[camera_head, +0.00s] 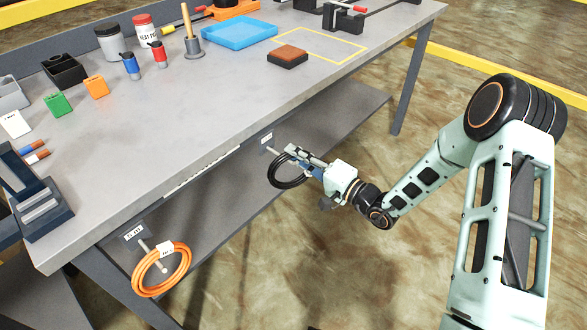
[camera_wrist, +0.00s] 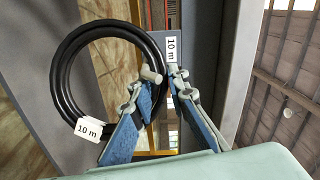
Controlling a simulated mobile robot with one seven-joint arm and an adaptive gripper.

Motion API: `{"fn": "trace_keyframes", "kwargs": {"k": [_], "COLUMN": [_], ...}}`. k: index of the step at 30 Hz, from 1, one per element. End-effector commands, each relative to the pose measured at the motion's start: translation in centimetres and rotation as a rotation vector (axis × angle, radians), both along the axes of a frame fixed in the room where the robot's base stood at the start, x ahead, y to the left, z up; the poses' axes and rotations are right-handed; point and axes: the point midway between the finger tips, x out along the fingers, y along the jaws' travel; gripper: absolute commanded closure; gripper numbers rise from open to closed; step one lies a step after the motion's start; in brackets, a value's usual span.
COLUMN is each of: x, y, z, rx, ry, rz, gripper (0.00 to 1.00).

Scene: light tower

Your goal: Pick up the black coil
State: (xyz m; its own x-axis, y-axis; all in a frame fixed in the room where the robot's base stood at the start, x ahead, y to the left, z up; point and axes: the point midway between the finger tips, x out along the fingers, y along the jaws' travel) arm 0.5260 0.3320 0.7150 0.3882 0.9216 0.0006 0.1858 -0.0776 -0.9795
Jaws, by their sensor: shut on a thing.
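My gripper's two blue-padded fingers (camera_wrist: 163,84) are shut on the coil's right side. A grey peg end (camera_wrist: 150,74) shows by the fingertips. I cannot tell whether the coil still rests on the peg.
An orange coil (camera_head: 138,274) hangs on another peg at the lower left. The bench top (camera_head: 200,95) above holds jars, small blocks, a blue tray (camera_head: 239,34) and tools. The lower shelf (camera_head: 340,110) is bare. The floor to the right is open.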

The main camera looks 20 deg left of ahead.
Motion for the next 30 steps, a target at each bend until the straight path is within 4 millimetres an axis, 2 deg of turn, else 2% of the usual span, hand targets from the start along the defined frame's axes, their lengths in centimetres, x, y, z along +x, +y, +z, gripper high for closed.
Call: {"fn": "trace_keyframes", "kwargs": {"k": [1, 4, 17, 23, 27, 30], "x": [0.2, 0.2, 0.4, 0.5, 0.4, -0.4], "y": [-0.4, -0.5, -0.6, -0.7, -0.6, -2.5], "z": [-0.7, -0.8, -0.7, 1.0, 3.4, 3.0], "rx": [-0.015, -0.017, -0.016, -0.015, -0.012, -0.013], "ry": [0.008, 0.009, 0.009, 0.006, 0.002, 0.007], "rz": [-0.009, -0.010, -0.016, -0.018, -0.015, -0.016], "gripper": [1.00, 1.00, 1.00, 1.00, 1.00, 1.00]}}
